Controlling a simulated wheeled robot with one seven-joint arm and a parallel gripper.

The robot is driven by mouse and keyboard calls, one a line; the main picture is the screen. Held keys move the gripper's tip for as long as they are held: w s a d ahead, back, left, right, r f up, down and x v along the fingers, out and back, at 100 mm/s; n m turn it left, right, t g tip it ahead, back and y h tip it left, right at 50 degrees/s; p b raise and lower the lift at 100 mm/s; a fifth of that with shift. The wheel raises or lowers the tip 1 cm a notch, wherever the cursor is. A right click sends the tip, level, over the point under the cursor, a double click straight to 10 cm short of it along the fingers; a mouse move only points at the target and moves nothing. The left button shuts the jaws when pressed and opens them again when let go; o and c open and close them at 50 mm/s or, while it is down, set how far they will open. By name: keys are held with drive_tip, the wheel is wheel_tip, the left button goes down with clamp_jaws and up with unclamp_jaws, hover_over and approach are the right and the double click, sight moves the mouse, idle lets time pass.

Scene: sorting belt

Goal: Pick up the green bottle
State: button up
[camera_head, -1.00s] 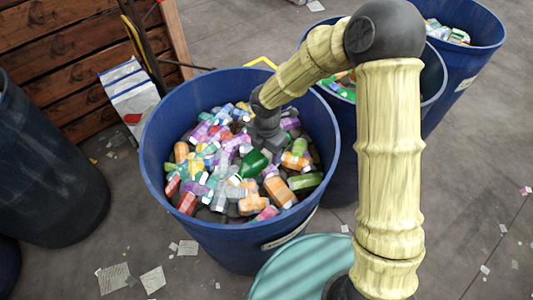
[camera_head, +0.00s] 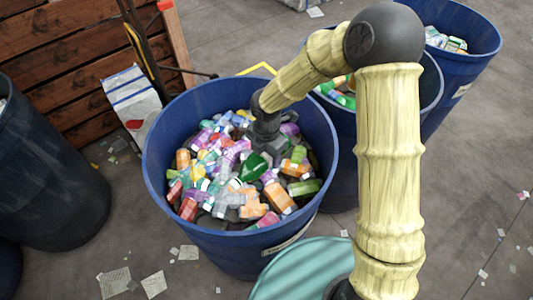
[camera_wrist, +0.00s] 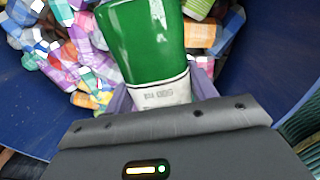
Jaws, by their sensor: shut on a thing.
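The green bottle (camera_wrist: 142,40) fills the upper middle of the wrist view, with a white printed band (camera_wrist: 160,92) at its near end. My gripper (camera_wrist: 160,100) is shut on it around that white end. In the head view the dark green bottle (camera_head: 254,167) shows just below my gripper (camera_head: 262,145), inside the blue bin (camera_head: 160,205), close above or among the other bottles; I cannot tell whether it touches them. The fingers are mostly hidden in both views.
Many coloured bottles (camera_head: 190,208) lie in the bin around the green one. The bin's rim surrounds my gripper. More blue bins stand at the back right (camera_head: 480,50). A dark bin (camera_head: 45,180) stands at left. Paper scraps litter the floor.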

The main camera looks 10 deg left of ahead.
drive_tip(key=shift+r+p, duration=3.1)
drive_tip(key=shift+r, duration=0.3)
